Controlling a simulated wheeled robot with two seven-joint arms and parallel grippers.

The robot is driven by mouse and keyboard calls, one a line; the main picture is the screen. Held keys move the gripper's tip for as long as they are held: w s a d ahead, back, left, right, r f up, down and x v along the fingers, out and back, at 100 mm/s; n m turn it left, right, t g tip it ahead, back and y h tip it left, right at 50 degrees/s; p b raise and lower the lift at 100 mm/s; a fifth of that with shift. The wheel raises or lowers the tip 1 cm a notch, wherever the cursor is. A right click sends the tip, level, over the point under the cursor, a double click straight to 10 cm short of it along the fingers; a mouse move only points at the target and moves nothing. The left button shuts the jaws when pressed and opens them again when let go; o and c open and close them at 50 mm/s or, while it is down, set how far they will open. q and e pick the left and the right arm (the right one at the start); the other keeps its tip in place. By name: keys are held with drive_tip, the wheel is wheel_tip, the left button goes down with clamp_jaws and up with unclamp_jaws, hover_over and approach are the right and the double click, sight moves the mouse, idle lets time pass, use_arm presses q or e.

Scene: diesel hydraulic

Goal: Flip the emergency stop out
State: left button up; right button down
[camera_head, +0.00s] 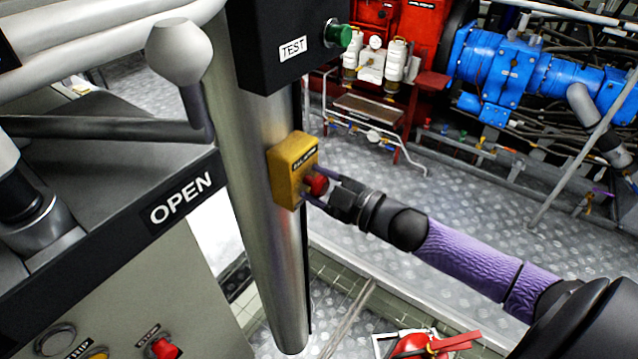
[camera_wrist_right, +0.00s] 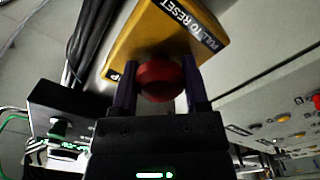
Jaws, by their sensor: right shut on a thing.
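The emergency stop is a red mushroom button (camera_head: 317,184) on a yellow box (camera_head: 292,165) fixed to a steel post. My right gripper (camera_head: 324,190) reaches it from the right in the head view, with its fingers around the button. In the right wrist view the red button (camera_wrist_right: 160,80) sits between the two dark fingers of my right gripper (camera_wrist_right: 158,88), which is shut on it. The yellow box (camera_wrist_right: 150,38) behind it carries a label reading "PULL TO RESET". My left gripper is not in view.
A black box labelled TEST with a green button (camera_head: 338,35) is above on the same steel post (camera_head: 290,290). A console edge marked OPEN (camera_head: 180,198) and a lever with a pale knob (camera_head: 180,52) are at left. Blue and red machinery stands behind.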

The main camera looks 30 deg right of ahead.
drive_tip(key=shift+s, duration=0.1)
drive_tip(key=shift+p+v, duration=0.85)
drive_tip(key=shift+c, duration=0.3)
unclamp_jaws()
drive_tip(key=shift+d, duration=0.1)
drive_tip(key=shift+s, duration=0.1)
drive_tip(key=p+v, duration=0.2)
drive_tip(key=v, duration=0.8)
drive_tip(key=shift+f, duration=0.15)
